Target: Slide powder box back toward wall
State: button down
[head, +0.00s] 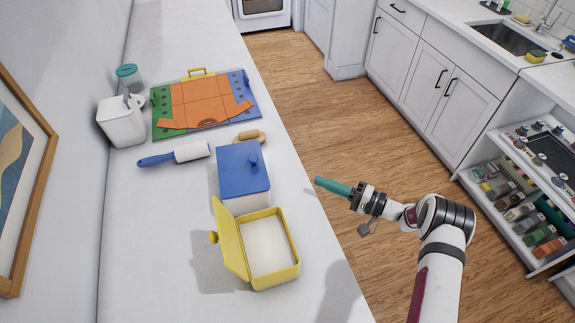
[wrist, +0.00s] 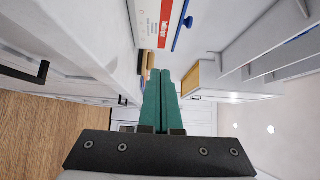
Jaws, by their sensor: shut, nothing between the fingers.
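Two boxes stand on the white counter in the head view, and I cannot tell for certain which is the powder box. One is white with a closed blue lid and knob (head: 243,167). In front of it is a yellow box (head: 283,282), its lid swung open to the left and white content inside. My gripper (head: 318,180) is shut and empty, its teal fingers pointing left toward the counter, right of the blue-lidded box and apart from it. In the wrist view, the shut fingers (wrist: 160,75) show below a white box face with a red label (wrist: 165,22) and blue edge.
Behind the boxes lie a wooden-handled brush (head: 250,137), a blue-handled lint roller (head: 180,154) and an orange, green and blue folding board (head: 195,102). A white container (head: 121,122) and a teal-lidded jar (head: 130,78) stand by the left wall. Counter left of the boxes is clear.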

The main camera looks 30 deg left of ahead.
aim_at(264, 177)
jog(key=a, duration=1)
jog(key=shift+s+a, duration=1.15)
jog(key=shift+a, duration=0.05)
jog(key=shift+s+a, duration=0.2)
jog(key=shift+s+a, duration=1.35)
jog(key=shift+w+d, duration=0.1)
